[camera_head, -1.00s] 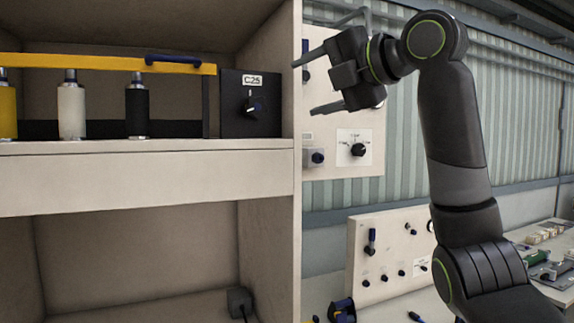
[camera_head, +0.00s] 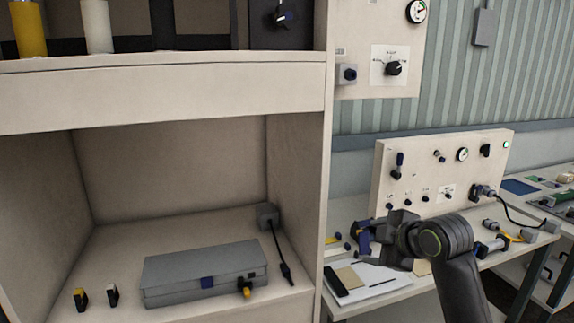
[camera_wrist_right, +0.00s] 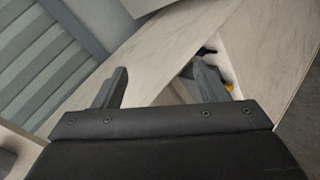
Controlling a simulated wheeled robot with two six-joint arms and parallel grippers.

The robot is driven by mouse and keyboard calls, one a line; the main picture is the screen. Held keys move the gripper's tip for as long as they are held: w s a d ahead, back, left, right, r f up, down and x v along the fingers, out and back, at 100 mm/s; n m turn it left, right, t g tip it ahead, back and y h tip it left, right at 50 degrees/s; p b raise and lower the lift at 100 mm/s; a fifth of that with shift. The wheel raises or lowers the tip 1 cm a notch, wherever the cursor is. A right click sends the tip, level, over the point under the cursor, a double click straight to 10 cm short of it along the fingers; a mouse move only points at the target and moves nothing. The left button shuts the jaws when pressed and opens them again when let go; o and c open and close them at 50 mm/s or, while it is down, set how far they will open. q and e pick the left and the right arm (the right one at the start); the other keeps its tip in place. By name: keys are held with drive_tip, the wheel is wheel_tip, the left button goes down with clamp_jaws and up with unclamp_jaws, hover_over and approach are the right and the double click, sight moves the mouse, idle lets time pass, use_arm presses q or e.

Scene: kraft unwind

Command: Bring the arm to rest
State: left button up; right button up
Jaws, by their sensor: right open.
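My right gripper (camera_head: 372,238) is in the head view at the lower right, in front of the workbench with the control panel. Its arm comes up from the bottom edge. The two fingers stand apart and nothing shows between them; the right wrist view also shows the spread fingers (camera_wrist_right: 155,85). Beyond the fingers in that view are pale boards and a ribbed wall. My left gripper is in neither view.
The pale cabinet (camera_head: 165,101) stands on the left; its lower bay holds a grey case (camera_head: 203,265). A panel with knobs (camera_head: 440,170) stands on the workbench behind my right arm. A clipboard (camera_head: 385,284) and small parts lie near the gripper.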

drive_tip(key=s+d+f+m+g+h, duration=0.1)
drive_tip(key=s+d+f+m+h, duration=0.2)
drive_tip(key=s+f, duration=0.7)
drive_tip(key=s+d+f+m+g, duration=0.25)
drive_tip(key=s+f+m, duration=0.35)
drive_tip(key=f, duration=0.5)
drive_tip(key=s+d+f+m+g+h, duration=0.1)
drive_tip(key=s+d+f+m, duration=0.15)
drive_tip(key=s, duration=0.55)
drive_tip(key=s+d+f+m+g+h, duration=0.1)
drive_tip(key=s+f+m, duration=0.15)
drive_tip(key=s, duration=0.55)
drive_tip(key=s+d+f+m+g+h, duration=0.1)
drive_tip(key=s+d+f+m, duration=0.15)
drive_tip(key=s, duration=0.65)
wheel_tip(320, 180, down, 28)
drive_tip(key=d+g+b, duration=0.1)
drive_tip(key=b, duration=0.2)
drive_tip(key=s+a+f+g+y+b, duration=0.1)
drive_tip(key=s+f+b, duration=0.1)
drive_tip(key=s+f, duration=1.3)
wheel_tip(320, 180, down, 3)
drive_tip(key=shift+s+a+r, duration=0.15)
drive_tip(key=shift+s, duration=0.1)
